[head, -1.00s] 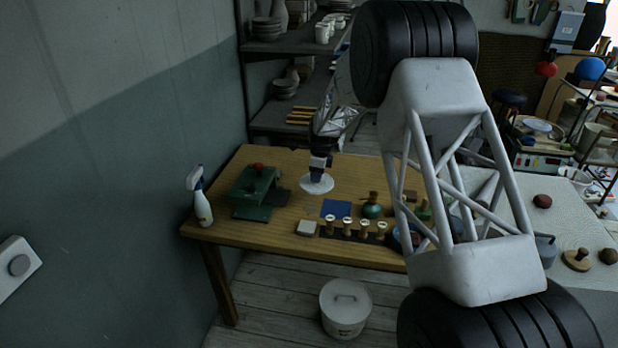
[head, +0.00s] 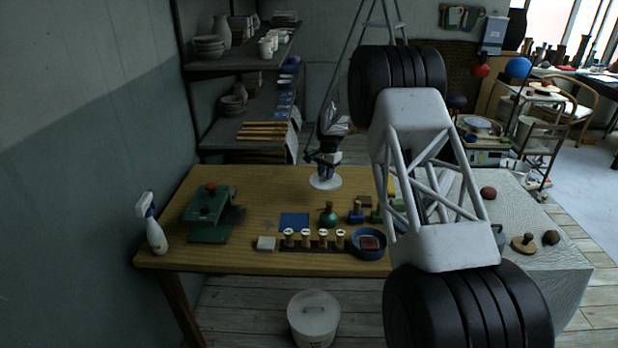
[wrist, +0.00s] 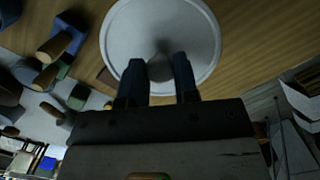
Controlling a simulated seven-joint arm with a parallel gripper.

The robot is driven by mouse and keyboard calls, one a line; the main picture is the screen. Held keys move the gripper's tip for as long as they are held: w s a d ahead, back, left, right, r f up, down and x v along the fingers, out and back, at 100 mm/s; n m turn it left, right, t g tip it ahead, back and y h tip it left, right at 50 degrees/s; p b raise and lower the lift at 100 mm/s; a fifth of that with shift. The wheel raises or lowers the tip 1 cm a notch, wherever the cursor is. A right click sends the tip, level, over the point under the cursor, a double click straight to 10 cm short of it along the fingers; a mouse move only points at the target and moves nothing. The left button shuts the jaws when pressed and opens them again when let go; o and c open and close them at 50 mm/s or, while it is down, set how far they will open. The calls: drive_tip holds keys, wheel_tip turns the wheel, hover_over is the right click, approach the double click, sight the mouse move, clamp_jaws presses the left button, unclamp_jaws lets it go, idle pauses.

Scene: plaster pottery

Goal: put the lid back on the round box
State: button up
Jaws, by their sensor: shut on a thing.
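My gripper (head: 325,170) is shut on a white round lid (head: 325,183) at the table's back, in the head view. In the wrist view the two dark blue fingers (wrist: 158,70) close on the lid's middle, and the pale disc (wrist: 128,35) spreads beyond them. The grip point itself is shaded. The lid looks roughly level; I cannot tell its height over the wood. I cannot pick out the round box with certainty; part of the table is hidden behind my arm.
The wooden table (head: 262,190) carries a green press (head: 208,212), a spray bottle (head: 152,228), a blue square (head: 294,222), a green round bottle (head: 328,216), a row of stamps (head: 305,240) and a blue bowl (head: 369,252). A lidded white bucket (head: 313,325) stands on the floor.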

drive_tip(key=d+n, duration=0.3)
drive_tip(key=d, duration=1)
drive_tip(key=s+d+r+m+t, duration=0.1)
drive_tip(key=s+d+m, duration=0.1)
drive_tip(key=s+m, duration=1.4)
drive_tip(key=s, duration=0.9)
drive_tip(key=shift+s+y, duration=0.25)
drive_tip(key=shift+y, duration=0.05)
drive_tip(key=shift+f, duration=0.2)
drive_tip(key=shift+f, duration=2.95)
drive_tip(key=shift+f, duration=0.2)
drive_tip(key=o, duration=1)
